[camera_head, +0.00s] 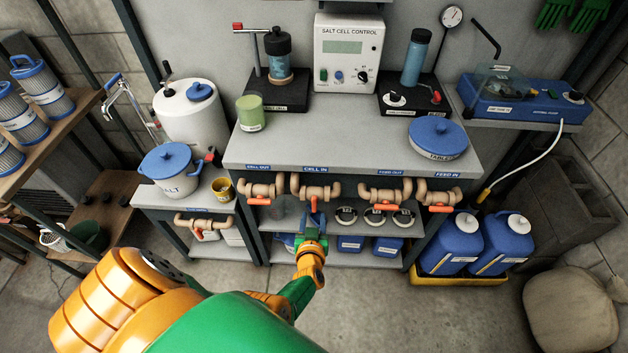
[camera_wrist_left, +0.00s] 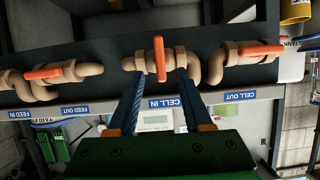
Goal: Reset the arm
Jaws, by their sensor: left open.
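My left arm reaches in from the lower left in the camera_head view. Its green and orange left gripper (camera_head: 313,228) is in front of the bench, just below the CELL IN valve (camera_head: 314,203). In the left wrist view the gripper (camera_wrist_left: 160,78) is open. Its two blue fingers lie either side of the orange CELL IN handle (camera_wrist_left: 159,57), with visible gaps. That handle stands across its tan pipe. The CELL OUT handle (camera_head: 259,201) and the FEED IN handle (camera_head: 441,208) lie along their pipes. I do not see my right gripper.
The grey bench (camera_head: 345,140) carries a SALT CELL CONTROL box (camera_head: 348,55) and a blue TABLETS lid (camera_head: 437,135). A white SALT tub (camera_head: 168,170) stands left. Blue jugs (camera_head: 455,243) sit in a yellow tray at lower right. The floor before the bench is clear.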

